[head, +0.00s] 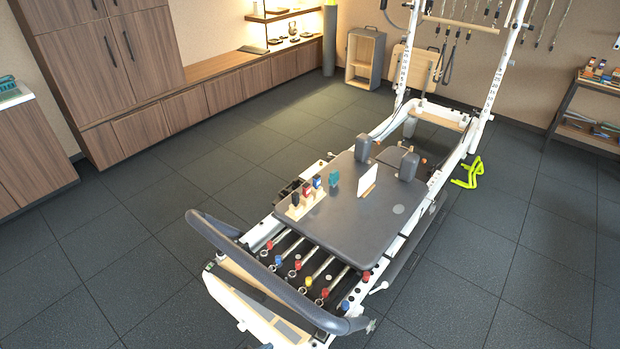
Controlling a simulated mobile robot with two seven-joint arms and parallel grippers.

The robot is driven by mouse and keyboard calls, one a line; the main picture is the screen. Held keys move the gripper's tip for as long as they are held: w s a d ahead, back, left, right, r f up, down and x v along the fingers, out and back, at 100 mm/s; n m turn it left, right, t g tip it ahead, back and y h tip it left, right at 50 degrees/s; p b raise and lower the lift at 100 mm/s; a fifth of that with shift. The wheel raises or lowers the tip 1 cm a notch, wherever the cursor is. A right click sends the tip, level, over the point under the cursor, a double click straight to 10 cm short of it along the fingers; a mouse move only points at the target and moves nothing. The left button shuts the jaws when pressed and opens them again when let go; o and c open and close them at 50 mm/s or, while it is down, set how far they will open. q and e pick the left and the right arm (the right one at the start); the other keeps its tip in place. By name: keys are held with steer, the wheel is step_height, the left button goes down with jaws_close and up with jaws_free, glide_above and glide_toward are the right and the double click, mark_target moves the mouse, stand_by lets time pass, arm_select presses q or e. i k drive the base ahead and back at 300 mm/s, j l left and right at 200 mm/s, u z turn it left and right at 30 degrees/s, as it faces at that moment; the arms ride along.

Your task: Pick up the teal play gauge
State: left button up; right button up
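A small teal piece (334,179), which looks like the teal play gauge, stands upright at the left part of the reformer's dark carriage pad (370,222). It is just right of a wooden block (300,208) that holds several small dark, red and blue pieces. I cannot tell whether it touches the block. Another teal item (7,82) lies on the cabinet top at the far left, too small to make out. Neither of my grippers is in view.
A curved grey foot bar (270,280) and springs with coloured ends lie in front. A lime-green frame (467,174) sits on the floor at right. Floor on both sides is mostly clear.

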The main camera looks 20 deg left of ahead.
mark_target(335, 176)
steer(key=u, duration=1)
steer(key=i+j+u, duration=0.15)
steer(key=j, duration=0.2)
steer(key=j+u, duration=0.15)
steer(key=j, duration=0.15)
steer(key=i+j+u, duration=0.15)
steer(key=j, duration=0.2)
steer(key=i+j+u, duration=0.3)
steer(key=j, duration=0.2)
steer(key=i+j+u, duration=0.3)
steer(key=i+j, duration=0.15)
steer(key=i, duration=0.4)
steer(key=i+j+u, duration=0.15)
steer(key=i, duration=0.45)
steer(key=i+j, duration=0.15)
steer(key=i, duration=0.45)
steer(key=i+z, duration=0.45)
steer(key=i, duration=0.25)
steer(key=i+j+z, duration=0.15)
steer(key=i+z, duration=0.3)
steer(key=i, duration=0.25)
steer(key=i+l+z, duration=0.1)
steer(key=i+z, duration=0.65)
steer(key=i, duration=0.15)
steer(key=i+j+z, duration=0.15)
steer(key=i+z, duration=0.6)
steer(key=i, duration=0.45)
steer(key=i+z, duration=0.4)
steer(key=i, duration=0.35)
